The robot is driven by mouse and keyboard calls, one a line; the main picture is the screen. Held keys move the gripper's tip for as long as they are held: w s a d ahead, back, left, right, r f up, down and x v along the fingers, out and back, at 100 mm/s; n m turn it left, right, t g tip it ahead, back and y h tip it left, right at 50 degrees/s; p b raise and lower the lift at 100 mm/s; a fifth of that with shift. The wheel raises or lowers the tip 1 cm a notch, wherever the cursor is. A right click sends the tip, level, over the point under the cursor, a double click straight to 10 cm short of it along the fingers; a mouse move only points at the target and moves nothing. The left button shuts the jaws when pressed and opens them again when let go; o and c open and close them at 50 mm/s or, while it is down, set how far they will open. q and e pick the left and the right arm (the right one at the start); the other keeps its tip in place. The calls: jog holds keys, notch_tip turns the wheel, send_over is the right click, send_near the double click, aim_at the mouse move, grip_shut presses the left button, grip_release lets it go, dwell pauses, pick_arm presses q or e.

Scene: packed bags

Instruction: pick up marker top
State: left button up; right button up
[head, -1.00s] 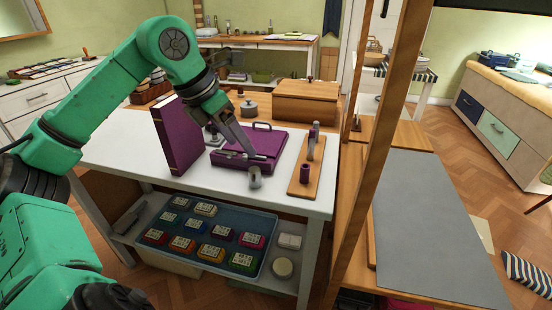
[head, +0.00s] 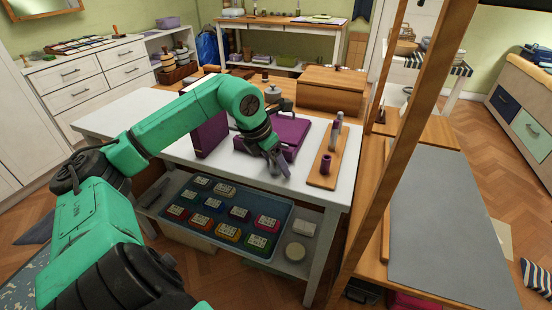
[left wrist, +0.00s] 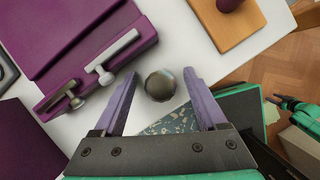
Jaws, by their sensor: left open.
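A small grey cylinder, probably the marker top (left wrist: 160,85), stands on the white table, seen from above in the left wrist view. It lies between the two fingers of my open left gripper (left wrist: 160,100), towards their tips, with a gap on each side. In the head view my left gripper (head: 278,166) points down at the table's front edge and hides the cylinder. A wooden board (head: 318,182) holds a purple cap (head: 325,164) and a grey, purple-topped upright piece (head: 336,132). What looks like my right gripper (left wrist: 285,103) shows small in the left wrist view; its jaws are unclear.
A purple case (head: 290,134) with grey clasps (left wrist: 110,58) lies just left of the cylinder. A purple upright binder (head: 210,135) stands farther left. A blue tray (head: 279,240) of several coloured boxes sits on the shelf below. A wooden post (head: 375,190) rises at right.

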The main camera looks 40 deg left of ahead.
pick_arm(q)
grip_shut()
jog(key=shift+r, duration=0.1)
